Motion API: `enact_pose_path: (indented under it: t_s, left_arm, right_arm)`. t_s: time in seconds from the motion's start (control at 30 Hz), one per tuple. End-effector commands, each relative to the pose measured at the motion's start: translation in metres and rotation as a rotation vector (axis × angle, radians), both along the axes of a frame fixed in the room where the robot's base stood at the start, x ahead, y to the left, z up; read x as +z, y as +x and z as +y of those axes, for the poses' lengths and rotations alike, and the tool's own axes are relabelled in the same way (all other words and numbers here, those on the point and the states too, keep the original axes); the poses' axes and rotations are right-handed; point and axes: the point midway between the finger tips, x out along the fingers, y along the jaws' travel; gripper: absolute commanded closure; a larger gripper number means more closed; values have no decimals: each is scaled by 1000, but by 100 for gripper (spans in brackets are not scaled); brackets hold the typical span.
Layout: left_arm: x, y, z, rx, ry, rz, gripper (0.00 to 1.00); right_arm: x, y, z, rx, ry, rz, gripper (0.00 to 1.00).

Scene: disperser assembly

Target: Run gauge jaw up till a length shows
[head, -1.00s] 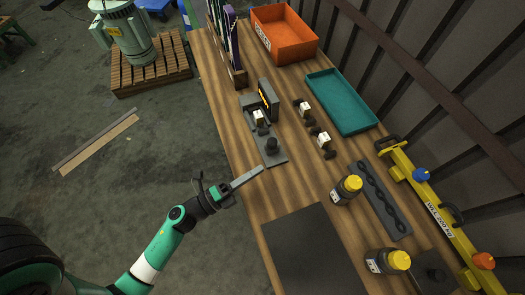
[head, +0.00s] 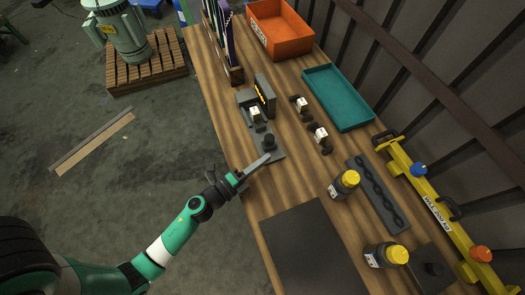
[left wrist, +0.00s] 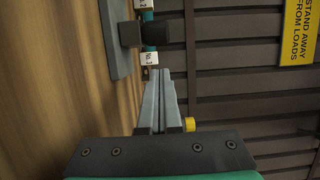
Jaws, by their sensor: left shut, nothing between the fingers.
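The gauge is a grey device on the wooden bench. It has a long flat base plate (head: 277,154), an upright dark display (head: 264,90) with orange marks too small to read, and a dark knobbed jaw block (head: 267,141) near its front end. A white-labelled part (head: 254,114) sits on it near the display, apart from the block. My left gripper (head: 266,158) is shut and empty, its tips just on the near side of the block. In the left wrist view the shut fingers (left wrist: 160,75) point toward the dark block (left wrist: 130,33). My right gripper is out of view.
Two more white-labelled parts (head: 301,104) (head: 319,135) stand right of the gauge. Beyond are a teal tray (head: 340,125) and an orange bin (head: 285,45). Yellow-capped bottles (head: 343,184) and a dark mat (head: 310,250) lie nearer. A rack (head: 236,75) stands behind the gauge.

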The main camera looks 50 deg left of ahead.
Motion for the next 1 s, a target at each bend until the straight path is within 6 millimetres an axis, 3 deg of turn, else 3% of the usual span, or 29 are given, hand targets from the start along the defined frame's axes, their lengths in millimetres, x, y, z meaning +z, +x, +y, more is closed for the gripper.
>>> enact_pose_path:
  t_s: [0.2, 0.63, 0.9, 1.0]
  left_arm:
    - [0, 18, 22, 5, 0, 1, 100]
    - [1, 21, 27, 4, 0, 2, 100]
    - [2, 34, 72, 9, 0, 1, 100]
    - [1, 36, 80, 6, 0, 2, 100]
  right_arm:
    - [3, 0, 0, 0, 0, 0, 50]
    - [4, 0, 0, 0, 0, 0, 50]
    - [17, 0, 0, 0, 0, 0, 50]
    - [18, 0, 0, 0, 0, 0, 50]
